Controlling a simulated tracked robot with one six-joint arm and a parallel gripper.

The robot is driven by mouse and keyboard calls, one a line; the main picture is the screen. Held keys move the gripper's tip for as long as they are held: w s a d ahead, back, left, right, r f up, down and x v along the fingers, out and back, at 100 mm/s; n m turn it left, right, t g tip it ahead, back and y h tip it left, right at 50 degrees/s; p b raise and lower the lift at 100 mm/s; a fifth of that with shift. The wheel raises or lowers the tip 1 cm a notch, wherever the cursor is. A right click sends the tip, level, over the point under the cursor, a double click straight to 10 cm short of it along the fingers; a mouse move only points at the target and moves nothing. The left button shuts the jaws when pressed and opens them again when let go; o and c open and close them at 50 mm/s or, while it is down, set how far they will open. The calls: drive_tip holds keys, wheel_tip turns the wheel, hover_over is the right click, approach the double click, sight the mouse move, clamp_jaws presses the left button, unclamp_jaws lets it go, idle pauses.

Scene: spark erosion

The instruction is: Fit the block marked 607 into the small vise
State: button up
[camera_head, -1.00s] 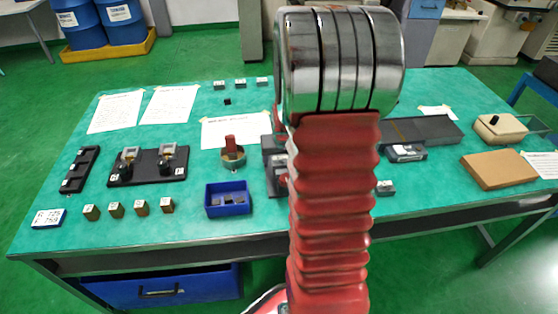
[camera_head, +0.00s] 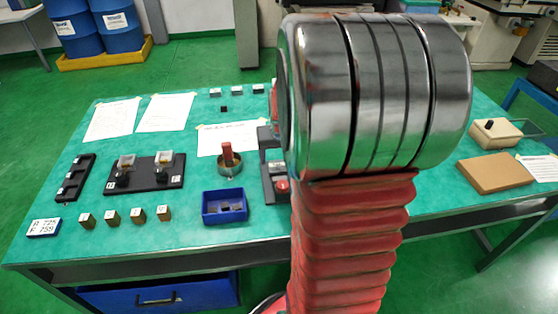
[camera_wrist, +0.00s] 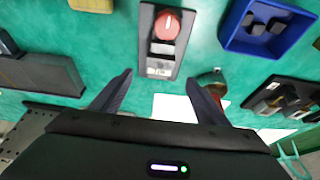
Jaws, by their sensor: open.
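The number 607 cannot be read on any block. Small grey blocks with white labels (camera_head: 237,91) stand at the table's back, and several brass-coloured labelled blocks (camera_head: 111,216) stand in a row at the front left. A dark fixture with a red knob, which looks like the small vise (camera_wrist: 163,48), lies between and beyond my fingertips in the wrist view. In the head view my arm partly hides this vise (camera_head: 266,185). My gripper (camera_wrist: 158,84) is open, with nothing visible between its fingers. The gripper is hidden in the head view.
A blue bin (camera_head: 225,219) with dark pieces stands left of the vise, and a round cup with a red piece (camera_head: 229,166) behind it. A black plate with two fixtures (camera_head: 144,184) is farther left. A brown box (camera_head: 494,174) lies at the right. My arm hides the table's centre right.

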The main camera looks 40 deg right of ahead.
drive_tip(key=v, duration=0.5)
idle(0.9)
drive_tip(key=s+a, duration=0.1)
drive_tip(key=s+a+f, duration=0.1)
drive_tip(key=shift+s+f+g+y, duration=0.2)
drive_tip(key=shift+s+g+y, duration=0.1)
drive_tip(key=shift+s+g, duration=0.1)
drive_tip(key=s+a+r+n+t, duration=0.1)
drive_tip(key=s+a+r+n, duration=0.1)
drive_tip(key=a, duration=0.7)
drive_tip(key=s+a+r+n+t+y, duration=0.1)
drive_tip(key=s+a+r+n, duration=0.1)
drive_tip(key=a, duration=0.7)
drive_tip(key=s+a+r+n+y, duration=0.1)
drive_tip(key=s+a+r, duration=0.3)
drive_tip(key=a, duration=0.5)
drive_tip(key=shift+s+r+n+t, duration=0.4)
drive_tip(key=shift+r+n, duration=0.5)
drive_tip(key=shift+r, duration=0.05)
drive_tip(key=shift+c, duration=0.4)
